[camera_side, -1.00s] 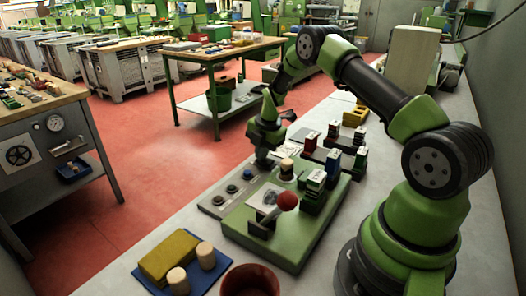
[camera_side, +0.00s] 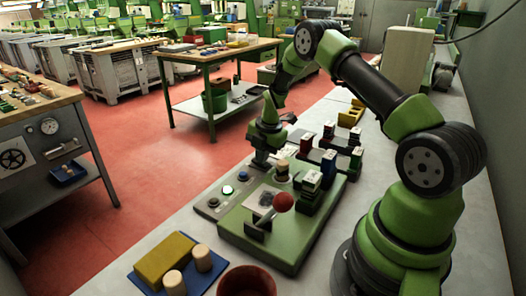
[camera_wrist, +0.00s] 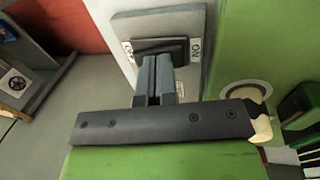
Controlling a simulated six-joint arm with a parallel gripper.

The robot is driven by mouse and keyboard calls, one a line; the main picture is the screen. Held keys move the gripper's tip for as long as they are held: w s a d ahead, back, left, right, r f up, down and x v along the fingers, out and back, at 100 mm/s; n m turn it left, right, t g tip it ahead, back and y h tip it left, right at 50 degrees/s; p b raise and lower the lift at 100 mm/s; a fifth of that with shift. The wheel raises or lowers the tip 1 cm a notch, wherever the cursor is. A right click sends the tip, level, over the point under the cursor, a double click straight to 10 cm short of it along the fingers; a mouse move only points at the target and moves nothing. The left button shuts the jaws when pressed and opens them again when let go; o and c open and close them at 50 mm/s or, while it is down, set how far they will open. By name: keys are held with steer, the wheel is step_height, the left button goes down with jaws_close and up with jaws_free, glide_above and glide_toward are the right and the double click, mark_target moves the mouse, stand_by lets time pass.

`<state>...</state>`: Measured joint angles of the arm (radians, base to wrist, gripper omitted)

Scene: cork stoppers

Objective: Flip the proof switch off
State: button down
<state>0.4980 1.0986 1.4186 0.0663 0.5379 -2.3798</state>
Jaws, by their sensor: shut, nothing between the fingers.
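The proof switch appears to be the dark rocker (camera_wrist: 160,48) on a grey panel (camera_wrist: 112,22) in the wrist view. A label reading ON is at its right end, and another label at its left is only partly readable. My gripper (camera_wrist: 158,66) is shut and empty, with its fingertips at the rocker's near edge, covering part of it. I cannot tell whether they touch it or which way it is tipped. In the side view my gripper (camera_side: 261,162) is low at the far end of the grey panel (camera_side: 203,213), hiding the switch.
A green press base (camera_side: 270,250) with a red-knobbed lever (camera_side: 283,202) stands right of the panel. A blue tray (camera_side: 207,280) holds a yellow block and two corks. A reddish cup (camera_side: 246,281) stands beside it.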

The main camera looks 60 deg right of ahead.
mark_target(266, 165)
step_height(266, 165, up, 14)
steer(key=s, duration=0.2)
steer(key=shift+s+f, duration=0.15)
steer(key=shift+s, duration=0.2)
steer(key=shift+w, duration=0.7)
steer(key=shift+a, duration=0.1)
steer(key=w+f, duration=0.1)
steer(key=f, duration=0.8)
steer(key=w+f, duration=0.1)
steer(key=f, duration=0.3)
steer(key=shift+w+f, duration=0.3)
steer(key=shift+w, duration=0.05)
